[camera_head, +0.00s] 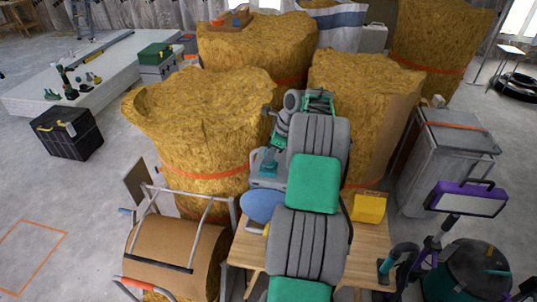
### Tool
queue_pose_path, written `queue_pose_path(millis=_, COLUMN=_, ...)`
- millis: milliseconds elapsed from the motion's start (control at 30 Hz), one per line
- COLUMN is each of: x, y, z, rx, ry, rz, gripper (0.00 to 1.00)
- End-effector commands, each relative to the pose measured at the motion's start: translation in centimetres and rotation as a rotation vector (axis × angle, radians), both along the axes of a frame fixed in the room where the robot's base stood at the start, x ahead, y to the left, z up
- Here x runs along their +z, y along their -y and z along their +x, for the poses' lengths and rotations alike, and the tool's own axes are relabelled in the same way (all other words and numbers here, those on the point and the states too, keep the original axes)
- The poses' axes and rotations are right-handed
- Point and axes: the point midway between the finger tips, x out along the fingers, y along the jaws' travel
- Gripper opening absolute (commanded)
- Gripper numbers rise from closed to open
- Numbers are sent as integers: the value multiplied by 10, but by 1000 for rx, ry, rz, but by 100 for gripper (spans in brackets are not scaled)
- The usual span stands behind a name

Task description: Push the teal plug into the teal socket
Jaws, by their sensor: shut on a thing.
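My arm reaches up from the bottom of the view, over the wooden table, and bends down at its far end. My gripper (271,150) is small here, pointing down beside the arm and partly hidden by it. It is shut on a small teal piece, which I take to be the teal plug (267,165). The plug is just above or at a grey unit (262,181) at the table's back. I cannot make out the teal socket, or whether the plug touches it.
The wooden table (376,238) carries a blue round object (262,205) and a yellow box (370,207). A grey bin (440,165) and a purple-framed lamp (467,199) are at right, a cardboard roll (175,255) in a frame at left.

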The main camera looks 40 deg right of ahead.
Motion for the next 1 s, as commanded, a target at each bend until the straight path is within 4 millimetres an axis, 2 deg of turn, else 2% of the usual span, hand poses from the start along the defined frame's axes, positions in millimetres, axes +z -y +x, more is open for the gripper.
queue_pose_path(millis=567, x=0, y=0, z=0, rx=-1, ry=0, rz=0, gripper=0)
queue_pose_path(millis=1000, x=-9, y=-1, z=0, rx=0, ry=-1, rz=2, gripper=0)
